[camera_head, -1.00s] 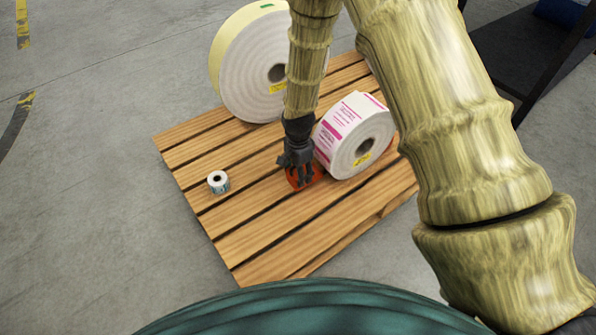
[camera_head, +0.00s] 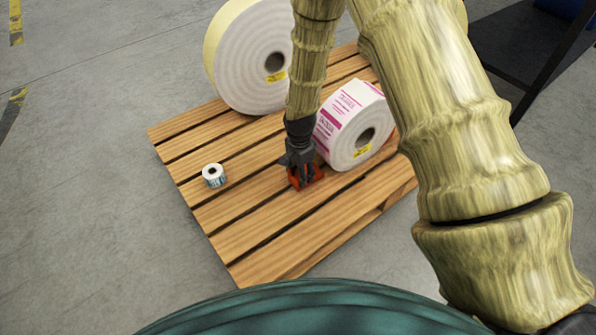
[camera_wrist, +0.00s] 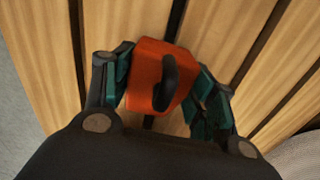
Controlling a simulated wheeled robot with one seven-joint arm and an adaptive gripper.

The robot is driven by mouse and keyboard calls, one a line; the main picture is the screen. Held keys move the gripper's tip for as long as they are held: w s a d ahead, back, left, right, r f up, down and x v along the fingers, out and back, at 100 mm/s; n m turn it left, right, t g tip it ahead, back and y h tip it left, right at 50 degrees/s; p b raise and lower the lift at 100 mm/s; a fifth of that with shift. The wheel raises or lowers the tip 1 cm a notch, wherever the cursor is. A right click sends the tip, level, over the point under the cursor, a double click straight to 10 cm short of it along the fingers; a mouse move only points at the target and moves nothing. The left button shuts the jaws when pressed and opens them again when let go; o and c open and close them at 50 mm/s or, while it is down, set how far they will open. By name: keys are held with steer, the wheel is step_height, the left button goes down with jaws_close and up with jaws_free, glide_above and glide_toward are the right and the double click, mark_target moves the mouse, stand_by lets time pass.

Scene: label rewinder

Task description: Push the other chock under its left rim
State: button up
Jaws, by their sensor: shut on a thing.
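An orange chock (camera_head: 307,178) with a dark handle stands on the wooden pallet (camera_head: 250,243), by the lower left side of the pink-printed label roll (camera_head: 357,132). My gripper (camera_head: 303,172) reaches down over the chock and is shut on it. In the wrist view the chock (camera_wrist: 160,78) lies between the two teal-padded fingers of my gripper (camera_wrist: 165,90). The roll stands on its rim, to the right of my gripper. Whether the chock touches the roll's rim is hidden.
A large white roll (camera_head: 245,65) stands at the back of the pallet. A small roll (camera_head: 213,175) stands at the left. The slats in front of my gripper are bare. A dark stand (camera_head: 520,55) is on the floor at the back right.

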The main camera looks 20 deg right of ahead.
steer(key=shift+w+d, duration=0.1)
steer(key=shift+d, duration=0.1)
steer(key=o, duration=1.3)
steer(key=shift+r, duration=0.1)
steer(key=shift+r, duration=6)
